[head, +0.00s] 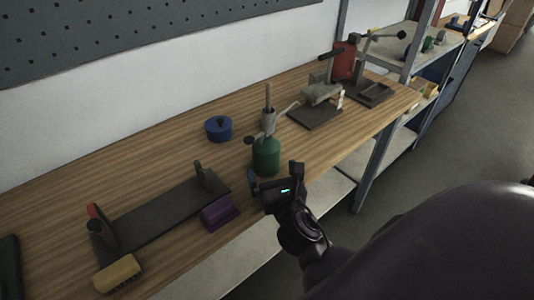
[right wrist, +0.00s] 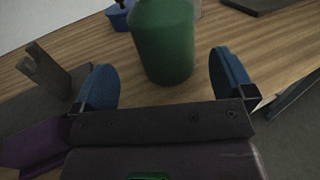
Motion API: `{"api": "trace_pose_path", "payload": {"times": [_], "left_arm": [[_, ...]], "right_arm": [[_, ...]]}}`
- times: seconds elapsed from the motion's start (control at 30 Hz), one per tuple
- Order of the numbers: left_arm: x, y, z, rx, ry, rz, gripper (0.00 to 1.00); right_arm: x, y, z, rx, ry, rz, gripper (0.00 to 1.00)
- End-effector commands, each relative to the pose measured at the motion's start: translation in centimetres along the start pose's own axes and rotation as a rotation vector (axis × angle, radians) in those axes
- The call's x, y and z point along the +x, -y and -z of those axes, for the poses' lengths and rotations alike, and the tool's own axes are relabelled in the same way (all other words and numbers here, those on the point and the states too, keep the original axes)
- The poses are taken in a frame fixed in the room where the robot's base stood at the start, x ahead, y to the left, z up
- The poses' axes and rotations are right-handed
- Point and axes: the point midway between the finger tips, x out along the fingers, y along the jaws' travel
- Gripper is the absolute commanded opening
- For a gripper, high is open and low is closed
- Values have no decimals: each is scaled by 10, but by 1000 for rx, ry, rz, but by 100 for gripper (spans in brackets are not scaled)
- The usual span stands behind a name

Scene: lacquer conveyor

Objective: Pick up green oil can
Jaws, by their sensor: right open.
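The green oil can (head: 266,157) stands upright on the wooden workbench near its front edge, with a grey top and spout. In the right wrist view its green body (right wrist: 163,42) is just beyond and between the fingers; its top is cut off by the frame. My right gripper (head: 275,179) is at the bench's front edge, just in front of the can. In the right wrist view the gripper (right wrist: 165,82) is open, its two blue-padded fingers apart on either side of the can, with nothing held. My left gripper is not in view.
A purple block (head: 219,213) lies left of my right gripper, beside a dark fixture (head: 160,215). A blue round tin (head: 218,128) stands behind the can. A grey press (head: 318,100) stands to the right. A yellow brush (head: 117,273) lies front left. Bare wood surrounds the can.

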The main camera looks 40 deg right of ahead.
Motion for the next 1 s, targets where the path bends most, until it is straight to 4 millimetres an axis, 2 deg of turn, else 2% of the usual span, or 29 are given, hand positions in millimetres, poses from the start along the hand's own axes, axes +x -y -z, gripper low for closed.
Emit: {"api": "trace_pose_path", "payload": {"times": [0.1, 0.33, 0.67, 1.0], "left_arm": [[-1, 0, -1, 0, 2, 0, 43], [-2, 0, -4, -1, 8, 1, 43], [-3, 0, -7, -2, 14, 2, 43], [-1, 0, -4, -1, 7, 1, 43]], "right_arm": [[12, 0, 0, 0, 1, -1, 100], [25, 2, 1, 0, 0, 1, 100], [65, 5, 3, 2, -1, 1, 100], [69, 5, 3, 2, -3, 0, 98]]}}
